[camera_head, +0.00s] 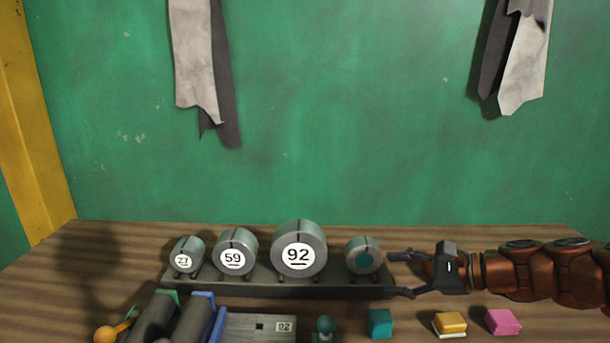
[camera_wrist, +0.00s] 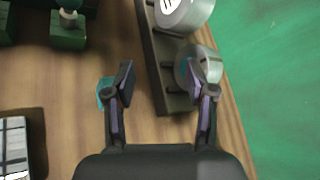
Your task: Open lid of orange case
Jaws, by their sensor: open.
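I cannot make out an orange case or its lid in either view. The only orange item on the table is a small round knob (camera_head: 105,334) at the lower left, cut by the frame edge. My gripper (camera_head: 400,275) is open and empty at the right end of the dark rack (camera_head: 340,291), reaching in from the right. In the wrist view my open gripper (camera_wrist: 162,80) has one finger by the rack's end cylinder (camera_wrist: 206,62) and the other partly covering a teal cube (camera_wrist: 104,90). Whether the fingers touch anything I cannot tell.
The rack holds several metal cylinders, the largest marked 92 (camera_head: 298,249). In front are dark rollers (camera_head: 190,322), a grey plate (camera_head: 260,326), and teal (camera_head: 380,323), yellow (camera_head: 450,322) and pink (camera_head: 502,321) blocks. A green wall (camera_head: 330,130) stands behind.

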